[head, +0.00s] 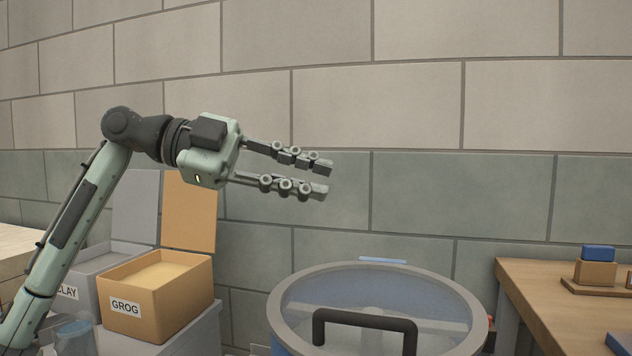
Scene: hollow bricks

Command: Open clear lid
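The clear round lid (298,287) with a grey rim lies flat on a blue round bin at the lower middle of the head view. Its dark bar handle (365,320) stands up near the front, and the lid looks closed. A light blue strip (382,261) shows at the back edge of the rim. My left gripper (325,177) is open and empty, its two fingers apart and pointing right. It appears in the picture above the lid, against the wall, touching nothing. The bin's lower part is cut off by the frame. My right gripper is not in view.
An orange GROG box (155,310) and a grey CLAY box (90,262), both with raised lids, stand on the left. A wooden table (545,305) with a blue block (599,253) is on the right. A block wall (400,110) closes the back.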

